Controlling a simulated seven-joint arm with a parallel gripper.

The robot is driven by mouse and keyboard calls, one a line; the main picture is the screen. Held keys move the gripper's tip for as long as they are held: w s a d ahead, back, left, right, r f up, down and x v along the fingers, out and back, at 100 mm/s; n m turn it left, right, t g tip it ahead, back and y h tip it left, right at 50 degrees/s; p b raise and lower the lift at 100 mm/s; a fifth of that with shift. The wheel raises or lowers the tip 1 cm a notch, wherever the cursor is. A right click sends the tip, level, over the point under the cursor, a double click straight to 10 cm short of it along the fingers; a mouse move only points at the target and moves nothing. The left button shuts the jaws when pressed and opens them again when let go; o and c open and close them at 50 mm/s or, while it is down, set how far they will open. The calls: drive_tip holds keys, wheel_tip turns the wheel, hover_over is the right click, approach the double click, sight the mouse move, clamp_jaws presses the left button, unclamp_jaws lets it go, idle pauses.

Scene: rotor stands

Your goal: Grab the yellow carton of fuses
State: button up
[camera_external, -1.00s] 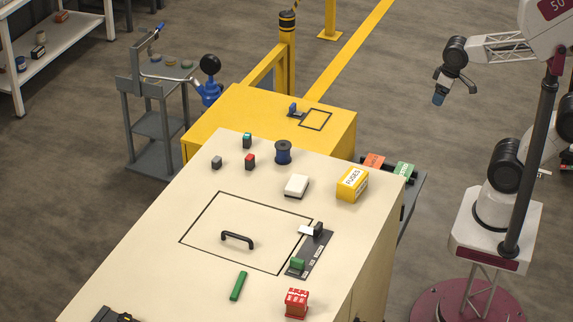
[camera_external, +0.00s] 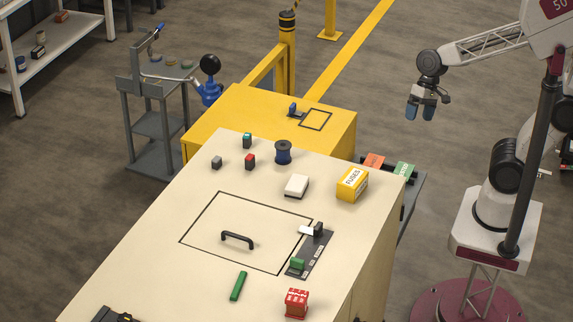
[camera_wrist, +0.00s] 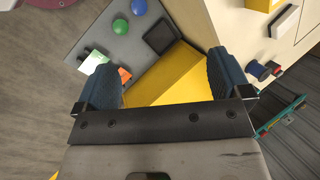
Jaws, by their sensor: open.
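The yellow carton of fuses (camera_external: 352,185), with a white label reading FUSES, sits on the cream cabinet top (camera_external: 170,225) near its far right edge. My gripper (camera_external: 420,113) is open and empty. It hangs in the air up and to the right of the carton in the external view, well apart from it. In the wrist view, the two blue fingers (camera_wrist: 165,78) are spread, with nothing held between them. A yellow piece at the top edge of the wrist view (camera_wrist: 262,4) may be the carton, mostly cut off.
A white block (camera_external: 296,185) lies left of the carton, and a dark blue spool (camera_external: 283,152) stands farther back. A black handle (camera_external: 237,238), a switch panel (camera_external: 310,255) and a red block (camera_external: 296,303) are nearer. A yellow cabinet (camera_external: 235,115) stands behind.

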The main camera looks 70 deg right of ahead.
drive_tip(key=w+a+f+m+g+y, duration=0.1)
drive_tip(key=w+a+m+y, duration=0.15)
drive_tip(key=a, duration=0.25)
drive_tip(key=w+a+f+m+y, duration=0.2)
drive_tip(key=w+a+m, duration=0.15)
drive_tip(key=a, duration=0.25)
drive_tip(key=m+t+y, duration=0.1)
drive_tip(key=m+y, duration=0.3)
drive_tip(key=m, duration=0.3)
approach(354, 176)
drive_tip(key=shift+s+a, duration=0.2)
drive_tip(key=shift+s, duration=0.35)
drive_tip(key=shift+w+a+f+m+t, duration=0.2)
drive_tip(key=shift+w+a+m+t, duration=0.15)
drive_tip(key=shift+m, duration=0.35)
drive_tip(key=shift+a, duration=0.1)
drive_tip(key=shift+x, duration=1.3)
drive_tip(key=shift+x, duration=2.55)
drive_tip(key=shift+f, duration=0.1)
drive_tip(key=shift+c, duration=0.2)
